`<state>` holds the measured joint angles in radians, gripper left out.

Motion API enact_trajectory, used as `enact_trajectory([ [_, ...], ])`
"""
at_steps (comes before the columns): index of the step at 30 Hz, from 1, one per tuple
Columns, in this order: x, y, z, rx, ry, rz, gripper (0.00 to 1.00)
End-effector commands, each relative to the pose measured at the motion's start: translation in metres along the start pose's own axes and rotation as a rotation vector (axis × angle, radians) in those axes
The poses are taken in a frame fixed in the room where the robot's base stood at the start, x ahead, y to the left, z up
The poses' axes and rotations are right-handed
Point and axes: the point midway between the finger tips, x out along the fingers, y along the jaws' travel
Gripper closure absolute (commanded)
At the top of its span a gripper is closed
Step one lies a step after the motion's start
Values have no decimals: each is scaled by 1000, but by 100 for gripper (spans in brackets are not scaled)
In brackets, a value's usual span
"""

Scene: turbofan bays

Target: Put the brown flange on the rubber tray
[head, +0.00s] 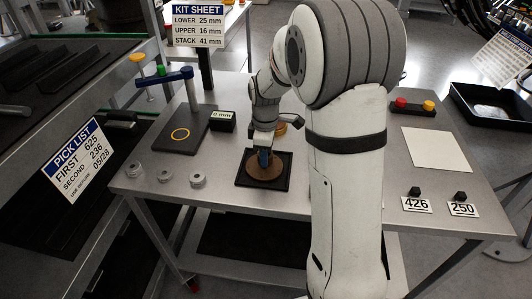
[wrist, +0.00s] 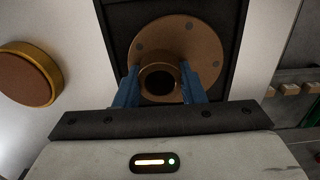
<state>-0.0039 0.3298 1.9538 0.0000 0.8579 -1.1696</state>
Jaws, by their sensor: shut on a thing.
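The brown flange (wrist: 196,52) is a round disc with bolt holes and a raised hub with a dark bore. In the wrist view my gripper (wrist: 168,88) has its blue fingers on both sides of the hub, shut on it. In the head view the flange (head: 268,170) is over the black rubber tray (head: 242,181), flat and within its rim. The tray's dark surface (wrist: 118,20) also shows around the flange in the wrist view. I cannot tell whether the flange touches the tray floor. My gripper (head: 264,158) comes down from above and hides part of the hub.
A gold-rimmed brown round part (wrist: 30,74) lies left of the tray in the wrist view. Several small grey rings (head: 165,176) stand at the table's left. A stand with coloured knobs (head: 180,130) is behind them. A white sheet (head: 437,149) and number cards (head: 417,205) are on the right.

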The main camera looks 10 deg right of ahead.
Motion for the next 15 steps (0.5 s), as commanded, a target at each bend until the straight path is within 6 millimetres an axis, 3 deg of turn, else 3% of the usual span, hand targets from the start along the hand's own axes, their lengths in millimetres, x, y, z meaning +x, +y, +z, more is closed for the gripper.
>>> enact_trajectory([
  [6,3,0,0,-1,1,1,100],
  [7,3,0,0,-1,0,0,62],
  [15,2,0,-1,-1,0,0,42],
])
